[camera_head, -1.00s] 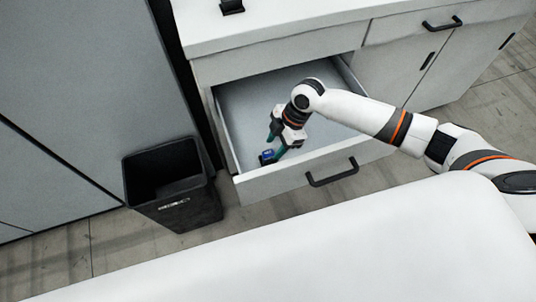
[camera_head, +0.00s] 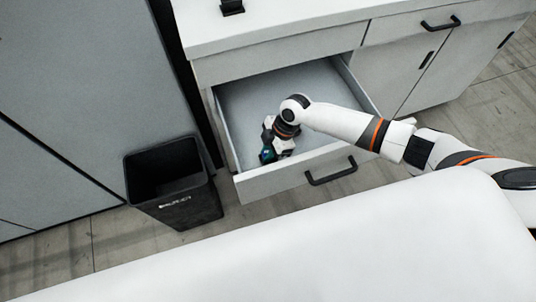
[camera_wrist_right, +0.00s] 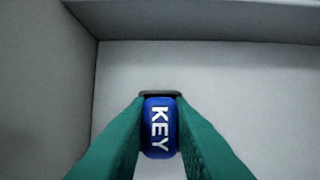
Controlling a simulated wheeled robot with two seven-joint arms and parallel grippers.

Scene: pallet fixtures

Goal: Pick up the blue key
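The blue key (camera_wrist_right: 160,128) has white "KEY" lettering and a dark end. In the right wrist view it sits between the green fingertips of my right gripper (camera_wrist_right: 160,120), which meet both its sides with no visible gap. In the head view my right gripper (camera_head: 267,154) reaches down into the open drawer (camera_head: 275,95), near its front left corner. The wrist hides most of the fingers there, and I cannot make out the key clearly. My left gripper is not in view.
The drawer's front panel with its black handle (camera_head: 331,171) and its side walls surround the gripper closely. A black bin (camera_head: 178,205) stands left of the drawer. The white countertop (camera_head: 290,22) is above. The drawer floor behind the gripper is clear.

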